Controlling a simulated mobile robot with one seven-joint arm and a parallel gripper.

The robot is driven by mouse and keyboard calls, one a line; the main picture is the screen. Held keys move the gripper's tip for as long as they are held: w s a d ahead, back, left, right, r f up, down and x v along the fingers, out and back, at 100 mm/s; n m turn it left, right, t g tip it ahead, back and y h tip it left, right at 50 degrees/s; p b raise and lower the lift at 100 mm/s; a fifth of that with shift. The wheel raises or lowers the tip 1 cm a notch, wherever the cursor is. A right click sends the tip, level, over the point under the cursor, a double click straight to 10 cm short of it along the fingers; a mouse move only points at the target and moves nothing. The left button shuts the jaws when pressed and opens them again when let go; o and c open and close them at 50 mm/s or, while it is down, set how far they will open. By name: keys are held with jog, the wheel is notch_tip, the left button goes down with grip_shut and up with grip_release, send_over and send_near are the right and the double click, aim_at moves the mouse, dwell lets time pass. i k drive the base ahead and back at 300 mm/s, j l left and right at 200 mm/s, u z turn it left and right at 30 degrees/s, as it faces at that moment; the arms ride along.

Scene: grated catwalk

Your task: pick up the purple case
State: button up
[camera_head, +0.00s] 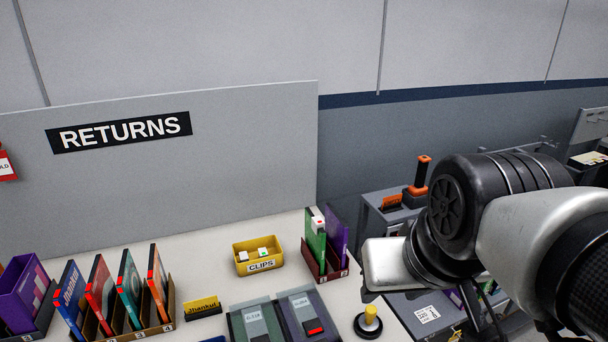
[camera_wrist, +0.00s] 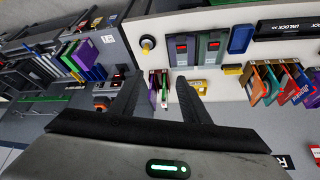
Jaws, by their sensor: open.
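A thin purple case (camera_head: 337,238) stands upright in a small maroon rack (camera_head: 327,275), beside a green case (camera_head: 315,236) with a red mark. In the wrist view the purple case (camera_wrist: 153,91) shows between my fingers, beyond their tips, close to the left finger. My gripper (camera_wrist: 160,79) is open and empty, pointing toward the rack. I cannot tell the remaining distance. In the head view my arm fills the right side and my fingers are not clearly visible. Another purple item (camera_head: 22,298) stands in a holder at the far left.
A yellow clips bin (camera_head: 258,258) is left of the rack. Dark card-like boxes (camera_head: 277,325) and a yellow-knobbed stamp (camera_head: 369,321) are in front. Several coloured cases fill a cardboard rack (camera_head: 166,325). The returns board (camera_head: 200,190) stands behind. A grey cart (camera_head: 383,215) is at right.

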aim_at(336, 230)
jog(key=l+u, duration=0.1)
jog(key=u, duration=2.95)
jog(key=k, duration=0.95)
jog(key=z, duration=0.4)
jog(key=k+z, duration=0.1)
jog(key=z, duration=0.3)
jog(key=l+z, duration=0.1)
jog(key=z, duration=0.25)
jog(key=k+z, duration=0.1)
jog(key=z, duration=0.3)
jog(key=i+z, duration=0.1)
jog(key=z, duration=0.35)
jog(key=j+z, duration=0.1)
jog(key=z, duration=0.3)
jog(key=i+j+z, duration=0.15)
jog(key=z, duration=0.3)
jog(key=i+j, duration=0.15)
jog(key=j, duration=0.25)
